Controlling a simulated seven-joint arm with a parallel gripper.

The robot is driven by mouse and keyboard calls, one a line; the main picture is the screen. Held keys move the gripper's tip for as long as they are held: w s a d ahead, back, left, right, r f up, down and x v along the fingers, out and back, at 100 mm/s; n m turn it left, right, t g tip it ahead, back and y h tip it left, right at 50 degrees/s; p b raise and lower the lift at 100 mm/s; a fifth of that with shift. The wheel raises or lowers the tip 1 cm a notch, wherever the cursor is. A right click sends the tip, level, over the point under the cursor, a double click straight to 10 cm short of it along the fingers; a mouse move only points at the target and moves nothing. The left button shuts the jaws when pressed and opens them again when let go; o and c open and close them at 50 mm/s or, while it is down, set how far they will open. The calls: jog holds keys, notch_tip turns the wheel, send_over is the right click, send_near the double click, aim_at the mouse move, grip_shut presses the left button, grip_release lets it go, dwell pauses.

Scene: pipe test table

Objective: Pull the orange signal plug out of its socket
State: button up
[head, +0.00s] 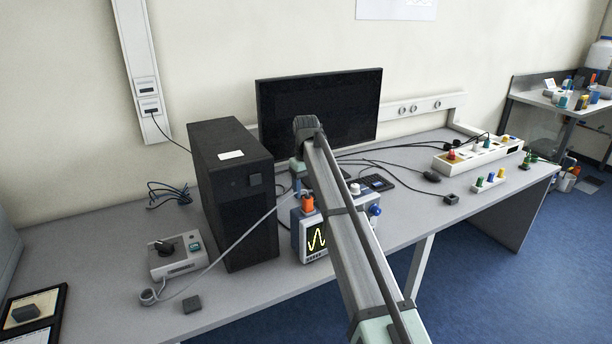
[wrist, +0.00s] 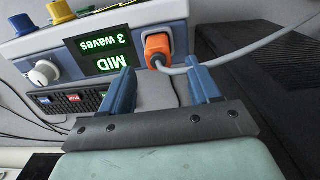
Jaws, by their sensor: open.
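The orange signal plug (head: 307,204) is in the top of a small grey-and-blue signal box (head: 311,240) with a green wave on its screen. In the wrist view the orange plug (wrist: 158,48) sits in a pale socket, with a grey cable leading off to the right. My gripper (wrist: 160,67) is open, its two blue fingers pointing at the plug. The plug appears between the fingertips, just ahead of them, with a gap on each side. I cannot tell whether the tips reach past its near end. In the head view my arm partly hides the box and gripper.
A black computer tower (head: 233,190) stands close left of the box. A monitor (head: 318,110) and keyboard (head: 376,183) are behind. A grey switch box (head: 177,254) is at the left front. A power strip (head: 478,153) lies at the right. In the wrist view, knobs and a lit display (wrist: 104,52) are left of the plug.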

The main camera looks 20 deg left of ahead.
aim_at(306, 198)
jog(key=shift+f, duration=2.25)
grip_shut()
jog(key=shift+r, duration=0.2)
jog(key=shift+r, duration=1.9)
